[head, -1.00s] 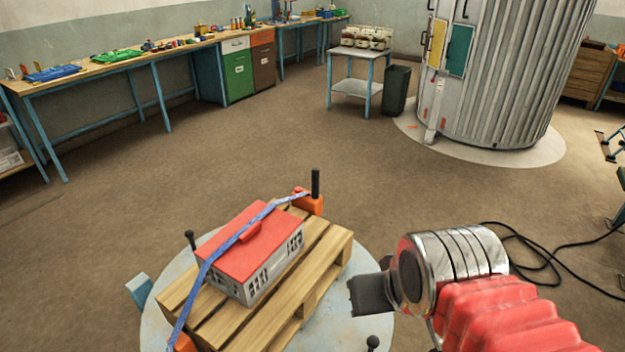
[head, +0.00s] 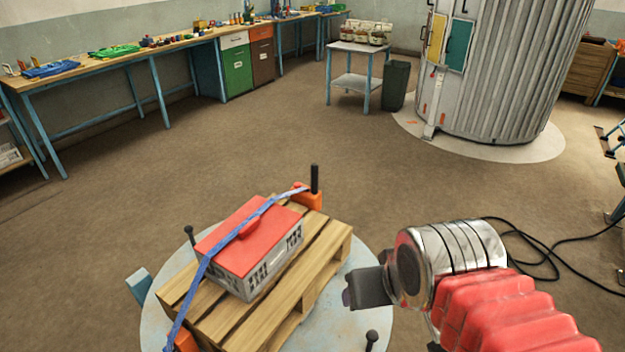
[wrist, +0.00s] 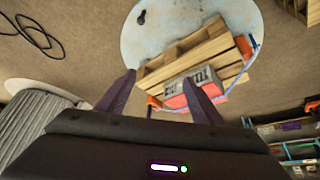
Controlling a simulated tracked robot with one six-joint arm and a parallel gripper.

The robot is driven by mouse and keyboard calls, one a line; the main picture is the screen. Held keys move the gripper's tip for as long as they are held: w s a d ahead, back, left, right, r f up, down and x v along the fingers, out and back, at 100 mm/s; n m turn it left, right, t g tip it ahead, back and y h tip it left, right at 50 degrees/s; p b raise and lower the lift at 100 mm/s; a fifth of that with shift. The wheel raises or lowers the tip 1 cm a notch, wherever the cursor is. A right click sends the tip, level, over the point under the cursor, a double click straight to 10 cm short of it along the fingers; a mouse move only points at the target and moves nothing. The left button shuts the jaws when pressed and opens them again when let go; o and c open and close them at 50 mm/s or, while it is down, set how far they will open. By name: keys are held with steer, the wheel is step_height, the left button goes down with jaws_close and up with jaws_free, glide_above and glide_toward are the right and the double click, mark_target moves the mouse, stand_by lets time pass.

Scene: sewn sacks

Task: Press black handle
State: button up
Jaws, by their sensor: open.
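An upright black handle (head: 315,179) stands on an orange block (head: 308,198) at the far corner of a wooden pallet (head: 328,275). A blue strap (head: 222,250) runs from that block over a red-lidded grey crate (head: 258,262) on the pallet. My gripper (head: 352,290) is open and empty, right of the pallet and apart from the handle. In the wrist view, its fingers (wrist: 162,78) spread in front of the pallet (wrist: 190,52) and crate (wrist: 205,76).
The pallet rests on a round pale platform (head: 160,310) with black knobs (head: 371,338) near its edge. A black cable (head: 545,262) lies on the floor at right. Benches (head: 110,70) and a ribbed metal cylinder (head: 500,75) stand farther back. The floor between is clear.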

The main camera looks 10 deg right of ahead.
steer(key=shift+c, duration=0.4)
steer(key=shift+w+r, duration=0.1)
steer(key=shift+w, duration=0.2)
steer(key=c, duration=0.3)
steer(key=w+n+t, duration=0.1)
steer(key=w, duration=0.5)
steer(key=w+r+n+t, duration=0.1)
steer(key=w+n, duration=0.1)
steer(key=w, duration=0.4)
steer(key=w+r+n+t, duration=0.1)
steer(key=w, duration=0.6)
steer(key=shift+d+r, duration=0.1)
steer(key=shift+d, duration=0.15)
jaws_close()
steer(key=w+f+n+t, duration=0.3)
steer(key=w+n, duration=0.2)
steer(key=w, duration=1.4)
steer(key=w+f+n+t, duration=0.3)
steer(key=w+f+n, duration=0.2)
steer(key=w+f, duration=0.7)
steer(key=w+a+f+n+t+y, duration=0.1)
steer(key=w+f+n+t, duration=0.2)
steer(key=f, duration=0.7)
steer(key=shift+w+a+n+y, duration=0.3)
steer(key=shift+w+n, duration=0.7)
steer(key=shift+w, duration=0.5)
steer(key=shift+f, duration=0.1)
